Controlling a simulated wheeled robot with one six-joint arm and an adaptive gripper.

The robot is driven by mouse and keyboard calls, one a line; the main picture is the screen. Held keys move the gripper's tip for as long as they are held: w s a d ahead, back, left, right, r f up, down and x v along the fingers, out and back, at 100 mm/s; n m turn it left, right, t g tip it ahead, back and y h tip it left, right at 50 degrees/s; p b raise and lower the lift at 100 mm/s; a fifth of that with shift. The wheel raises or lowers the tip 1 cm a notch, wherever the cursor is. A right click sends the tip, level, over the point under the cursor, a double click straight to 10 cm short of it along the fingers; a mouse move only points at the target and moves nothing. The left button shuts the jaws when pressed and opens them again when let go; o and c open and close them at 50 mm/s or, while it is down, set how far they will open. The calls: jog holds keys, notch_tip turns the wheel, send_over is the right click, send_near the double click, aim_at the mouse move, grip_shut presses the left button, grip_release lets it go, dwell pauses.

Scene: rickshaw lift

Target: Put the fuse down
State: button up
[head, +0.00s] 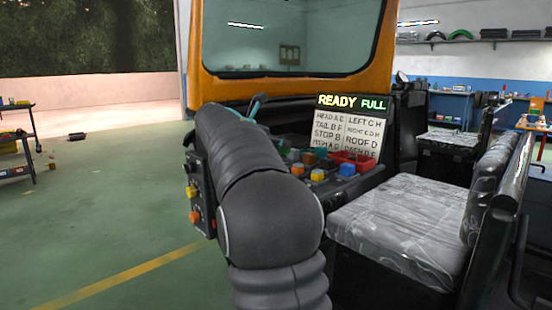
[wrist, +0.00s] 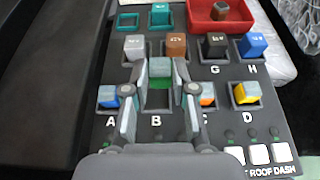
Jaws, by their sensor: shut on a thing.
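My gripper (wrist: 160,92) is shut on a green fuse (wrist: 159,69), with one finger on each side of it. The fuse is at the socket marked B in the wrist view; I cannot tell whether it is seated or just above. A blue fuse (wrist: 109,97) sits at A, an orange fuse (wrist: 207,99) at C and a yellow fuse (wrist: 246,93) at D. Behind are a grey fuse (wrist: 134,47), a brown fuse (wrist: 176,45), a black fuse (wrist: 214,45) at G and a blue fuse (wrist: 251,45) at H. In the head view my arm hides the gripper.
A red tray (wrist: 240,24) holding a dark brown fuse stands behind the sockets. A sign (head: 345,131) reads READY FULL above the panel. A grey seat (head: 400,215) stands at right.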

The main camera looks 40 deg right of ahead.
jog(key=shift+w+a+f, duration=0.15)
jog(key=shift+w+f, duration=0.15)
jog(key=shift+w, duration=0.15)
jog(key=shift+f+b, duration=0.45)
jog(key=shift+f, duration=1.45)
jog(key=shift+f, duration=0.2)
jog(key=o, duration=0.7)
jog(key=shift+o, duration=0.2)
jog(key=shift+r, duration=0.2)
jog(key=shift+a+r, duration=0.15)
jog(key=shift+a, duration=0.2)
jog(key=v, duration=1.1)
